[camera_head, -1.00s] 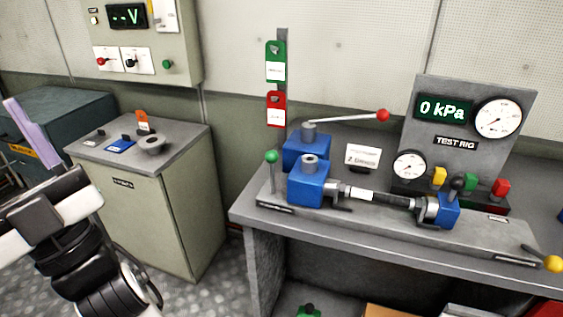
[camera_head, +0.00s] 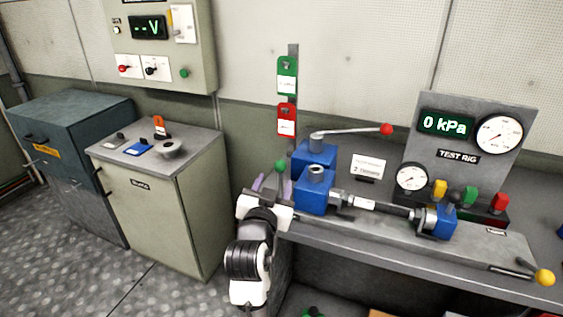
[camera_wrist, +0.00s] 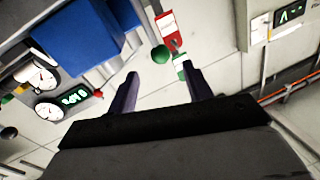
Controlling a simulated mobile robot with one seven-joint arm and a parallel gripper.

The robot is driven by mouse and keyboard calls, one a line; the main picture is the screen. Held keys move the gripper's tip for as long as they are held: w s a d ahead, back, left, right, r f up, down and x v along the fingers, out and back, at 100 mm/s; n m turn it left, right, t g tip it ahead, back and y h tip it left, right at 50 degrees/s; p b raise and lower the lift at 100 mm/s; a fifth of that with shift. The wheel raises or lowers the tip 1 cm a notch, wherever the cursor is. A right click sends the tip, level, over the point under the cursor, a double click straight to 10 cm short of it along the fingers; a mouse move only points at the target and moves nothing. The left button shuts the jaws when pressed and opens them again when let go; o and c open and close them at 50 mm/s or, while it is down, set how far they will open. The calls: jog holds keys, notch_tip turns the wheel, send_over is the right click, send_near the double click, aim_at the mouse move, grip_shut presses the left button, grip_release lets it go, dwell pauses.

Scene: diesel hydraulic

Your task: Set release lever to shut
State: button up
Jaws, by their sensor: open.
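A lever with a green ball knob (camera_head: 281,166) stands upright at the left end of the test bench. A lever with a red ball knob (camera_head: 386,130) sticks out to the right from the top of a blue block (camera_head: 314,155). A yellow-knobbed lever (camera_head: 544,277) is at the bench's right front. I cannot read which one is the release lever. My gripper (camera_head: 272,185) is at the bench's left end, close to the green knob. In the wrist view its two purple fingers (camera_wrist: 160,82) are apart and empty, and the green knob (camera_wrist: 160,54) shows beyond and between their tips.
The bench (camera_head: 400,258) carries blue blocks, a hose and the gauge panel (camera_head: 468,150) reading 0 kPa. Green and red tags (camera_head: 287,95) hang behind the green knob. A cabinet (camera_head: 165,210) stands left, with clear floor (camera_head: 60,260) before it.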

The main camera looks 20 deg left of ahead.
aim_at(279, 170)
jog(key=w, duration=0.2)
jog(key=w+a+p, duration=0.1)
jog(key=w, duration=0.2)
jog(key=w+p, duration=0.1)
jog(key=w, duration=0.2)
jog(key=shift+w+a, duration=0.1)
jog(key=shift+a, duration=0.05)
grip_shut()
